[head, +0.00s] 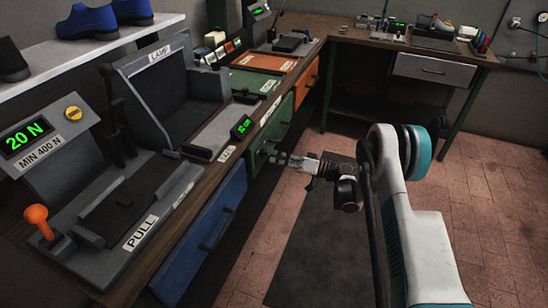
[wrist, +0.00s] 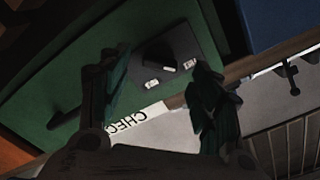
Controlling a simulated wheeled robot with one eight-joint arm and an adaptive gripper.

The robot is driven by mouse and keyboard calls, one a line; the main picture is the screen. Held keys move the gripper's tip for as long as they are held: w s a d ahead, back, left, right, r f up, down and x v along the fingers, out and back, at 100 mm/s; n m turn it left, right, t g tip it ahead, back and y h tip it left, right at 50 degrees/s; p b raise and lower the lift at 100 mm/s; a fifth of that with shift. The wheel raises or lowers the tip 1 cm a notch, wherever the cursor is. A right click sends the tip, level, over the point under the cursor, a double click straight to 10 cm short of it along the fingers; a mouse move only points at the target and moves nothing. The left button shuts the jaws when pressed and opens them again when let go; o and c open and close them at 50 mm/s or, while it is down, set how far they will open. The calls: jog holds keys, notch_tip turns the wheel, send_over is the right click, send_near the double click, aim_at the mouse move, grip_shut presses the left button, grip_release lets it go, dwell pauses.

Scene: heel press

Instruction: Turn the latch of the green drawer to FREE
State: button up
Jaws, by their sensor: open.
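The green drawer (head: 281,121) is under the bench, between the blue and orange drawers, and appears shut. Its green front (wrist: 55,88) fills much of the wrist view, with a dark bar handle (wrist: 66,121) at left. The latch (wrist: 167,66) is a dark knob on a dark square plate, with two small white labels too small to read. My gripper (head: 272,157) is close in front of the drawer's near end. In the wrist view, its open fingers (wrist: 158,78) stand either side of the latch, with nothing held. I cannot tell whether they touch the latch.
The blue drawer (head: 205,235) is nearer me and the orange drawer (head: 307,80) farther along. Presses with a green "20 N" display (head: 27,137) and an orange-knobbed lever (head: 38,219) stand on the bench. Floor (head: 480,190) right of my arm is clear.

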jog(key=v, duration=0.9)
dwell(0.3)
jog(key=shift+r, duration=0.1)
notch_tip(320, 180, up, 12)
jog(key=m+h, duration=0.2)
jog(key=h, duration=0.2)
jog(key=s+r+m+h, duration=0.1)
jog(key=s+r+h, duration=0.3)
jog(key=s+r, duration=0.55)
jog(key=s+d+r+h, duration=0.1)
jog(key=s+d+h, duration=0.2)
jog(key=s, duration=0.7)
jog(key=s+d+r+m+h, duration=0.1)
jog(key=s+d+h, duration=0.2)
jog(key=s, duration=0.7)
jog(key=s+d+r+m+t+h, duration=0.1)
jog(key=s+d, duration=0.4)
jog(key=s, duration=0.5)
jog(key=shift+d+r+h, duration=0.25)
jog(key=shift+r+h, duration=0.35)
jog(key=shift+h, duration=0.4)
